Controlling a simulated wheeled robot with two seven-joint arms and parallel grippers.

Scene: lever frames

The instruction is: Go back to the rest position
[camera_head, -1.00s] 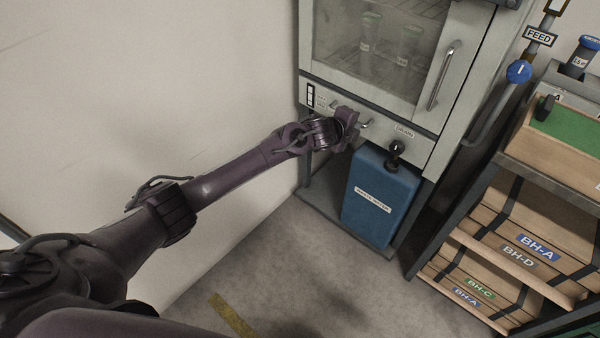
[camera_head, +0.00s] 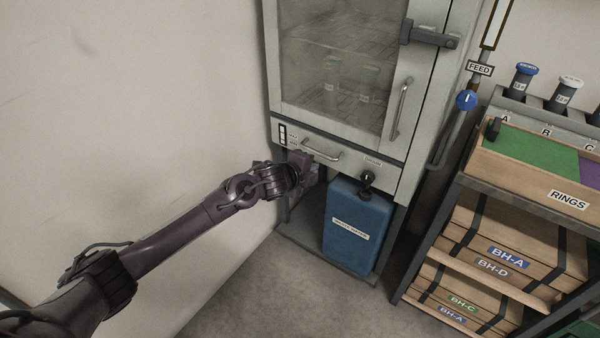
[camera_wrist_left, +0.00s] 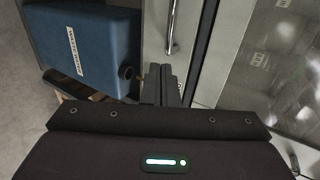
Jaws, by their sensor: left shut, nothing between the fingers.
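My left gripper (camera_head: 312,164) is shut and empty. My right gripper is not in view.
A blue waste water container (camera_head: 358,228) stands under the drain valve (camera_head: 368,178). On the right, a rack (camera_head: 425,235) holds labelled boxes (camera_head: 505,252) and a rings tray (camera_head: 530,175). A wall (camera_head: 130,120) is at the left; the floor (camera_head: 235,290) in front is clear.

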